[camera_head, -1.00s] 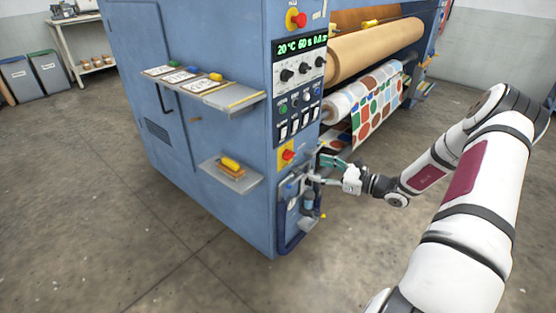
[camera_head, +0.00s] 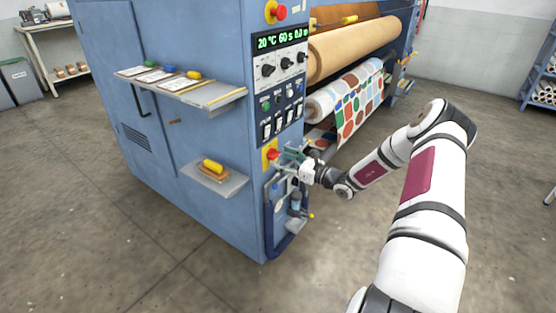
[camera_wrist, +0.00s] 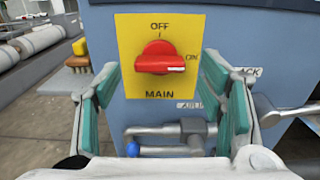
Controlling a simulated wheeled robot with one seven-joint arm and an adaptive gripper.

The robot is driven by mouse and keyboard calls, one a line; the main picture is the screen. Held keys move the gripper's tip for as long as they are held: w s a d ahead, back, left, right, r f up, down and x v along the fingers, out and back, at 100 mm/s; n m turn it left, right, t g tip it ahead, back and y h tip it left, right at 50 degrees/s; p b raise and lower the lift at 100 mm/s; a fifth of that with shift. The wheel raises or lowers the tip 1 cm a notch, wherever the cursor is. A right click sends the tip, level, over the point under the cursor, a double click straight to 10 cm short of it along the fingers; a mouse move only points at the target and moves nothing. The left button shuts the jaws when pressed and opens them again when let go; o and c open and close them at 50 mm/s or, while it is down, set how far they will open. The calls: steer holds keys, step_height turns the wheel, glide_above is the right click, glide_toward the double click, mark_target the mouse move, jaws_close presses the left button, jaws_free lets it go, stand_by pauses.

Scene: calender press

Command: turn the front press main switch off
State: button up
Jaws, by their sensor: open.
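The main switch (camera_wrist: 157,57) is a red rotary knob on a yellow plate (camera_wrist: 133,84) marked OFF at the top, ON at the right and MAIN below. Its grip bar lies sideways, in line with the ON mark. In the head view the switch (camera_head: 273,155) sits low on the narrow front face of the blue press (camera_head: 180,110). My gripper (camera_wrist: 165,90) is open, with one green-padded finger on each side of the plate's lower part. The knob stands between and ahead of the fingertips, with no contact visible. The head view shows my gripper (camera_head: 287,156) right beside the switch.
Pipes and a valve (camera_wrist: 165,135) are below the plate. A red emergency button (camera_head: 277,12), a display and several knobs are above. Two shelves (camera_head: 215,180) stick out at the left. A patterned fabric roll (camera_head: 345,100) is behind my gripper.

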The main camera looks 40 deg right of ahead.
mark_target(274, 155)
steer(key=shift+x, duration=1.15)
steer(key=c, duration=1.2)
steer(key=shift+o, duration=0.2)
